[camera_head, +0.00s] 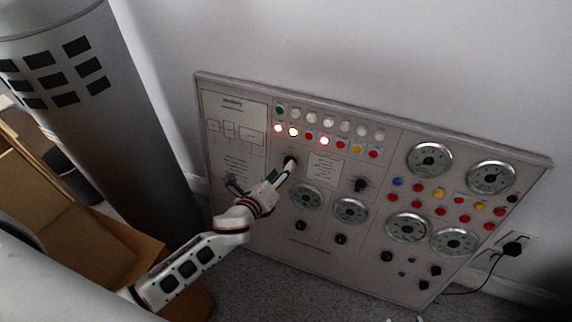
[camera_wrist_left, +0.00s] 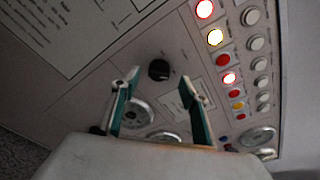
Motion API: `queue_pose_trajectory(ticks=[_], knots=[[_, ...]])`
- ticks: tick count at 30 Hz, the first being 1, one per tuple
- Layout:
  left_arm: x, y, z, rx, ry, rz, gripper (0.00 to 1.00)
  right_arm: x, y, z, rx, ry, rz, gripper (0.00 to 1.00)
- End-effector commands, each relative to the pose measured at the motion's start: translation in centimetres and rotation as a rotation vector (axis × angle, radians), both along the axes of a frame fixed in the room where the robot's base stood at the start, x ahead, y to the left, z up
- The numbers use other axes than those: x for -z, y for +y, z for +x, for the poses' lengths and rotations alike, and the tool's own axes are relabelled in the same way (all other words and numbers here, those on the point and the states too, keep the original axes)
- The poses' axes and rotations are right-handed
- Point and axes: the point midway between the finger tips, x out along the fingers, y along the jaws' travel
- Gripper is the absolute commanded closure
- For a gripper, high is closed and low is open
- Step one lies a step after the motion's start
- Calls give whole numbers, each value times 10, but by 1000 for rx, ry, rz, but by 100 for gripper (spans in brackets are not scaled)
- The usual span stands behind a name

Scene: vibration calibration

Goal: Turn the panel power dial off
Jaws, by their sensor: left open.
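The grey control panel (camera_head: 330,264) leans against the wall. A black dial (camera_head: 290,160) sits on it below the lamp rows, at the tip of my left gripper (camera_head: 283,171). In the left wrist view the same black dial (camera_wrist_left: 159,69) shows ahead, framed between the two open fingertips of my left gripper (camera_wrist_left: 160,88). The fingers do not visibly close on the dial; contact cannot be told. Several panel lamps glow, among them a red lamp (camera_head: 324,140) and a yellow-white lamp (camera_head: 293,131). My right gripper is not in view.
Round gauges (camera_head: 429,159) and other black knobs (camera_head: 361,184) are spread over the panel. A large grey cylinder (camera_head: 110,120) and cardboard boxes (camera_head: 105,245) stand at the left. A black plug (camera_head: 512,249) sits in a wall socket at the right.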

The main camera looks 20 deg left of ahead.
Motion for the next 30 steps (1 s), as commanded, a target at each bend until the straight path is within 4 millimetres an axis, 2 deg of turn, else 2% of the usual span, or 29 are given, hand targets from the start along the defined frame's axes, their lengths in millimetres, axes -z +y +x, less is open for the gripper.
queue_pose_trajectory(ticks=[1, 4, 9, 19, 23, 24, 30], knots=[[7, -1, 7, 0, 4, 0, 55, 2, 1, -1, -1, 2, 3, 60], [10, -3, 20, 0, 4, 0, 55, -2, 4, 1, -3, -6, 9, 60], [13, -4, 33, 0, 4, -3, 55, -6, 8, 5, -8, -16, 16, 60], [11, -5, 37, 0, 1, -3, 55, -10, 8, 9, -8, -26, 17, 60], [11, -5, 37, 0, 1, -3, 89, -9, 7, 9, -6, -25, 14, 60], [11, -5, 37, 0, 1, -3, 93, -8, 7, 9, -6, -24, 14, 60], [11, -5, 36, -1, 1, -7, 93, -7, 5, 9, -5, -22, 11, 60]])
